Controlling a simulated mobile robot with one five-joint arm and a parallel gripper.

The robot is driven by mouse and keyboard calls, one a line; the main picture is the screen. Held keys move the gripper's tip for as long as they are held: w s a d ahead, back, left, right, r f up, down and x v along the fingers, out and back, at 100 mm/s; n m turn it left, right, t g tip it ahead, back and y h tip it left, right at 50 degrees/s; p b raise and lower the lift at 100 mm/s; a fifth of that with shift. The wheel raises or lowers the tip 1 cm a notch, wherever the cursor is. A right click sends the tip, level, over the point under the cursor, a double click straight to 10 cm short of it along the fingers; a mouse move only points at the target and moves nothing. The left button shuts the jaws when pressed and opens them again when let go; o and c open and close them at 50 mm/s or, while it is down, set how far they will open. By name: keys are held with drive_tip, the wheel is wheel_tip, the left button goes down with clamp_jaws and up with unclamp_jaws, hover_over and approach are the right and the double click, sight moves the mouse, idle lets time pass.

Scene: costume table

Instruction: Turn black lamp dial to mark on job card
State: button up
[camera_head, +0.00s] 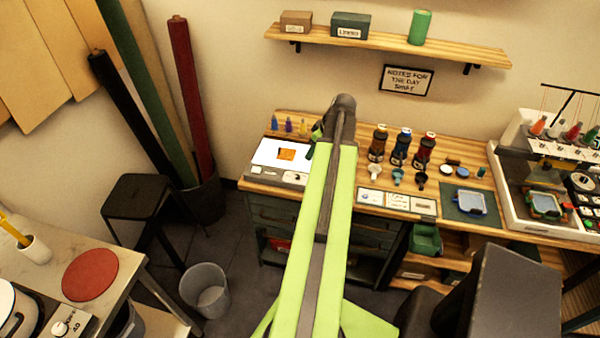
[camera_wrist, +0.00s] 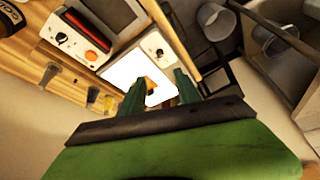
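A light box with a bright white panel (camera_head: 276,154) stands at the table's left end; the panel also shows in the wrist view (camera_wrist: 121,72). An orange patch (camera_head: 287,154) lies on it. In the wrist view, a small dark dial (camera_wrist: 158,52) sits on the light box's pale front strip.
A device with knobs and a red bar (camera_wrist: 90,37) stands beside the light box. Dark bottles (camera_head: 402,147) stand right of my arm, small bottles (camera_head: 289,126) behind the light box. A waste bin (camera_head: 206,290) and a stool (camera_head: 137,195) are on the floor at left.

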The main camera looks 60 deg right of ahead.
sight(298, 175)
drive_tip(key=b+x, duration=1.5)
drive_tip(key=x, duration=0.2)
drive_tip(key=shift+f, duration=0.2)
drive_tip(key=shift+r, duration=0.1)
clamp_jaws()
